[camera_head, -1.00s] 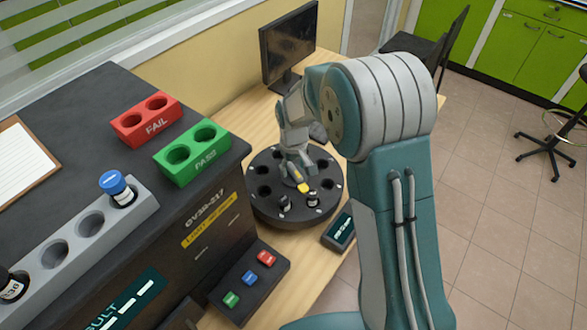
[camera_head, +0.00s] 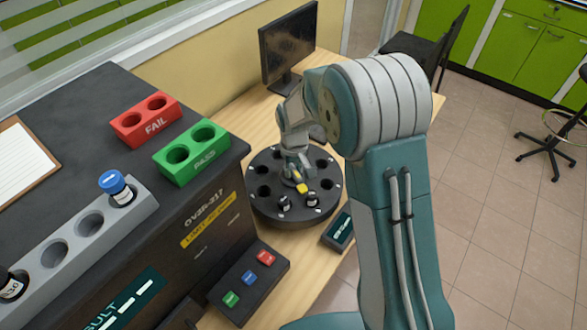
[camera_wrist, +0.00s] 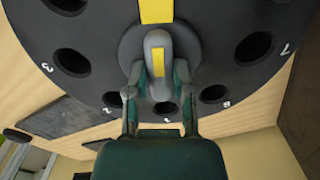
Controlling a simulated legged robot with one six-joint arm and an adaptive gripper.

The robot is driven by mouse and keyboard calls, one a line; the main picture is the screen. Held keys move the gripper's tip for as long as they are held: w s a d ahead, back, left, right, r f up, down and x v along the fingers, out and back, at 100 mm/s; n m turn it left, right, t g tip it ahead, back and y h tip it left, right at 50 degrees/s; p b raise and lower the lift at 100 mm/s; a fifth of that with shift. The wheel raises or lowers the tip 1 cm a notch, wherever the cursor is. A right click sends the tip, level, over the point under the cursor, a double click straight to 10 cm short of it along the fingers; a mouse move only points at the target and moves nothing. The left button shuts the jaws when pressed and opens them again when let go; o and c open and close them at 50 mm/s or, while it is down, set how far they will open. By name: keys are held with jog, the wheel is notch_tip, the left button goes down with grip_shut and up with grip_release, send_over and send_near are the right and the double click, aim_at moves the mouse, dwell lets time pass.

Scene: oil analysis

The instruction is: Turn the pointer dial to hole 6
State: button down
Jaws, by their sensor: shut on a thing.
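The round black dial (camera_head: 262,210) sits on the wooden desk, with dark holes around its rim. In the wrist view the grey pointer knob (camera_wrist: 158,48) has yellow stripes, and the pointer runs up out of the frame. My gripper (camera_wrist: 160,78) has its fingers on both sides of the knob, shut on it. Labels 3 and 7 are readable on the dial; the number at the pointer's end is out of view.
Left of the dial is a dark machine with a red FAIL block (camera_head: 145,121), a green PASS block (camera_head: 190,149) and a grey vial rack (camera_head: 75,238). A button box (camera_head: 248,280) and a small display (camera_head: 340,232) stand near the dial. A monitor (camera_head: 289,45) stands behind.

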jog(key=m, duration=0.4)
jog(key=shift+f, duration=0.1)
jog(key=shift+s+m, duration=0.1)
jog(key=shift+m, duration=2.1)
jog(key=shift+c, duration=2.4)
grip_release()
jog(key=shift+a, duration=0.1)
